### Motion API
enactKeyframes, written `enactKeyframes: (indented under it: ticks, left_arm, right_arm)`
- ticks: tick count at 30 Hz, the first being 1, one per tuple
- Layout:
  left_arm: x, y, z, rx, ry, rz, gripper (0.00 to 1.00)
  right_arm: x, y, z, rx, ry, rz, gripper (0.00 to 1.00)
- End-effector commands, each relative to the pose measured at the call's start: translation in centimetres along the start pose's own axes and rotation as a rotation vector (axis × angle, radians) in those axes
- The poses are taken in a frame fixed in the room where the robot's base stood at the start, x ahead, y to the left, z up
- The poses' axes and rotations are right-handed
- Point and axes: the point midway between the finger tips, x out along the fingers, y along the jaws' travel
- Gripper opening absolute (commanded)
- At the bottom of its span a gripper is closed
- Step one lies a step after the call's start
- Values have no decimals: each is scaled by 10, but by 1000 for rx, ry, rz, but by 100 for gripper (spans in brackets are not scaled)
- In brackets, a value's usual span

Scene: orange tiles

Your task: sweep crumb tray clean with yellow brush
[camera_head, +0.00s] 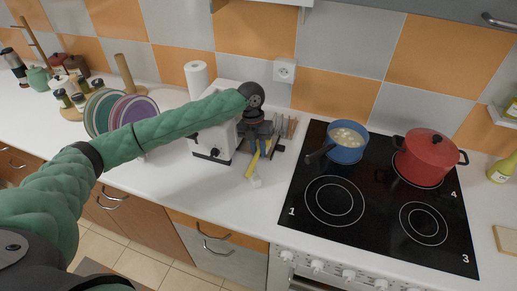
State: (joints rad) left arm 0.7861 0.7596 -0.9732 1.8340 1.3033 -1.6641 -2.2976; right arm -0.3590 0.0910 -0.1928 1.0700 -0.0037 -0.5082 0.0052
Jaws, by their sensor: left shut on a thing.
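My left arm reaches in from the left in a green sleeve. Its dark gripper (260,141) is over the counter, at the right side of a white toaster (213,143). It is shut on the yellow brush (252,164), whose yellow handle slants down below the fingers. The pale head of the brush is low, close to the counter; I cannot tell whether it touches anything. I cannot make out the crumb tray clearly; the arm and gripper cover part of the toaster area. My right gripper is not in view.
A black hob (370,205) lies to the right, with a blue pan (346,152) and a red pot (424,165). Plates in a rack (103,118) and a paper roll (196,80) stand left of and behind the toaster. The front counter (205,188) is clear.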

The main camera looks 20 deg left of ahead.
Motion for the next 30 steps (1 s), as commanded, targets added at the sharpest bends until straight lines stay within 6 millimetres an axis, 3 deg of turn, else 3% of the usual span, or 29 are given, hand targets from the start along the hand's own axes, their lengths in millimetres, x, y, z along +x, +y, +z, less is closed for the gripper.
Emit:
enactKeyframes:
  ticks: [11,15,30]
  left_arm:
    - [2,0,0,0,0,0,0]
    - [1,0,3,0,-1,0,0]
    - [-4,0,35,0,-1,0,0]
  right_arm:
    - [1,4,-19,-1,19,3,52]
    - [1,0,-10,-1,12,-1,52]
    - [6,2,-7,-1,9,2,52]
